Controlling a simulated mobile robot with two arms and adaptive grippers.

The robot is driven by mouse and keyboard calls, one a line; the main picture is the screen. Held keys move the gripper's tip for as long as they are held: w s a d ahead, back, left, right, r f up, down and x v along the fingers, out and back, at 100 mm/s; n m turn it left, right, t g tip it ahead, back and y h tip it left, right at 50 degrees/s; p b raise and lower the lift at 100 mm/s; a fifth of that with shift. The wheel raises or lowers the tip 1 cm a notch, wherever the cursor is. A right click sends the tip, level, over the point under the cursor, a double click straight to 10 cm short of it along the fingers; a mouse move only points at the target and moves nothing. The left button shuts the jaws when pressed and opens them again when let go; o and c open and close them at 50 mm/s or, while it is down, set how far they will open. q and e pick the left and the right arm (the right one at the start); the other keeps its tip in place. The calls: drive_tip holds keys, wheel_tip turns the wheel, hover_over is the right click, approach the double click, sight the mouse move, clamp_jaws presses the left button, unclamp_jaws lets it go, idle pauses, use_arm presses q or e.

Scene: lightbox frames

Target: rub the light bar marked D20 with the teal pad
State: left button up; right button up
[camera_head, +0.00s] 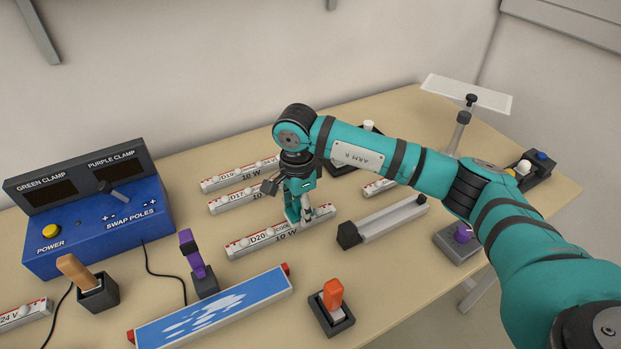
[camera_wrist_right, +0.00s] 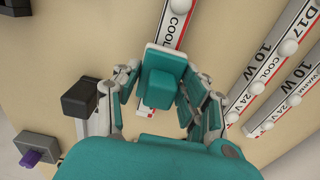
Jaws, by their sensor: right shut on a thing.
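The light bar marked D20 (camera_head: 262,238) lies on the table in the middle of the head view, with "10 W" printed on its front. In the right wrist view, part of the bar (camera_wrist_right: 174,22) runs up from under the teal pad (camera_wrist_right: 162,62). The pad is a flat teal plate with a block-shaped grip. My right gripper (camera_head: 303,216) is shut on the pad's grip and points down over the bar's right part. The pad covers a piece of the bar; whether they touch is hard to tell. My left gripper is out of view.
Light bars D19 (camera_head: 240,174) and D17 (camera_head: 232,201) lie behind. A grey rail with a dark end block (camera_head: 349,235) is close on the right. In front are a blue-and-white panel (camera_head: 215,312) and an orange-handled holder (camera_head: 332,300). A blue power box (camera_head: 95,228) stands left.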

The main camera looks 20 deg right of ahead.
drive_tip(key=shift+d, duration=0.4)
wheel_tip(320, 180, up, 6)
drive_tip(key=shift+a+f+p, duration=0.1)
drive_tip(key=shift+f+p, duration=0.1)
drive_tip(key=shift+p, duration=1)
drive_tip(key=shift+r+p, duration=0.35)
drive_tip(key=shift+r, duration=0.95)
